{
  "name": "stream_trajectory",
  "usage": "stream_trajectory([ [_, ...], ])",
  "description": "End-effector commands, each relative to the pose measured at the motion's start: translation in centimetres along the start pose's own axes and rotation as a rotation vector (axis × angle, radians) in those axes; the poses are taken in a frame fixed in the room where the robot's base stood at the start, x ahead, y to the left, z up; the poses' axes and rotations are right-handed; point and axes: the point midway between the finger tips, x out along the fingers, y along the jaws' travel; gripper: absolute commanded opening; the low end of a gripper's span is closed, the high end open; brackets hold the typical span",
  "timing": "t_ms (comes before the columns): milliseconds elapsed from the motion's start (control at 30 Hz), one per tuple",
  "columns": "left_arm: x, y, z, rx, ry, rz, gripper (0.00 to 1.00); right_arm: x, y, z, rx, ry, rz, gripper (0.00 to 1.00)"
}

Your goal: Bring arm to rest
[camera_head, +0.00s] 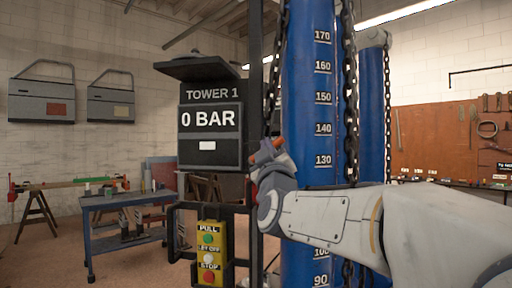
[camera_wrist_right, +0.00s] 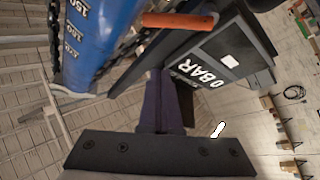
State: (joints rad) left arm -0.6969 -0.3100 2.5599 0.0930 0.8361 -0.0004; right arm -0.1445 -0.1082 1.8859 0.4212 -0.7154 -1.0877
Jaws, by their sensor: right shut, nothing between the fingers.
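My right arm comes in from the right in the head view, across the front of the blue column. My right gripper (camera_head: 268,155) is shut and empty, up beside the black post between the gauge box and the column. In the wrist view its dark fingers (camera_wrist_right: 160,100) are together with nothing between them. The wrist hides part of the fingers in the head view. My left gripper is not in view.
The blue column (camera_head: 310,100) with chains stands close behind my right arm. The gauge box (camera_head: 208,160) reads 0 BAR. A yellow button box (camera_head: 209,262) hangs low in a black frame. An orange bar (camera_wrist_right: 180,19) is near the fingers. A blue workbench (camera_head: 125,198) stands left.

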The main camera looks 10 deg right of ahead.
Motion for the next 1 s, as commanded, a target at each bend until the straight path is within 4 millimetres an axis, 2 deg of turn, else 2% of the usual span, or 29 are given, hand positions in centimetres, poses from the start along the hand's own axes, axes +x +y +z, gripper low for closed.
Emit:
stream_trajectory([
  [267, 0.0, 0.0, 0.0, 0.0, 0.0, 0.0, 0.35, 0.0, -0.1, 0.0, 0.0, 0.0, -0.001, 0.0],
  [367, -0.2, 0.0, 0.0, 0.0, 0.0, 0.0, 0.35, -0.2, -0.9, 0.0, 0.013, -0.008, -0.034, 0.0],
  [467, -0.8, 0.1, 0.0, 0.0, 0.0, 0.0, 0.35, -1.2, -4.2, 0.1, 0.063, -0.044, -0.155, 0.0],
  [567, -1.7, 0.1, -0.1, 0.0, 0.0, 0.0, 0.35, -4.0, -9.7, 0.5, 0.142, -0.125, -0.363, 0.0],
  [600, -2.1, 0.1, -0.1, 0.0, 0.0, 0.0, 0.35, -5.8, -12.1, 0.8, 0.176, -0.171, -0.457, 0.0],
  [667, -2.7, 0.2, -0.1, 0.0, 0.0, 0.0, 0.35, -8.9, -15.5, 1.4, 0.221, -0.253, -0.601, 0.0],
  [700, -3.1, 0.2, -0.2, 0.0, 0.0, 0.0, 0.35, -11.3, -17.5, 1.8, 0.246, -0.313, -0.69, 0.0],
  [767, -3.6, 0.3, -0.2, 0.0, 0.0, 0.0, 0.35, -15.1, -20.0, 2.5, 0.274, -0.411, -0.817, 0.0],
  [800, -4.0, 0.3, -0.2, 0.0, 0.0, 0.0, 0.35, -17.9, -21.4, 3.0, 0.288, -0.481, -0.898, 0.0],
  [867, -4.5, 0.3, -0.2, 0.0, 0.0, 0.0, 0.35, -22.1, -22.8, 3.9, 0.29, -0.595, -1.007, 0.0],
  [900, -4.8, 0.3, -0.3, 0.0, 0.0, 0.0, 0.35, -25.1, -23.5, 4.5, 0.286, -0.678, -1.074, 0.0],
  [967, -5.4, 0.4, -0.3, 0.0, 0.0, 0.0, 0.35, -29.6, -23.9, 5.4, 0.272, -0.804, -1.165, 0.0],
  [1000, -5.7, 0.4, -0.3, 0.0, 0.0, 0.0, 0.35, -32.6, -23.8, 6.1, 0.256, -0.894, -1.219, 0.0],
])
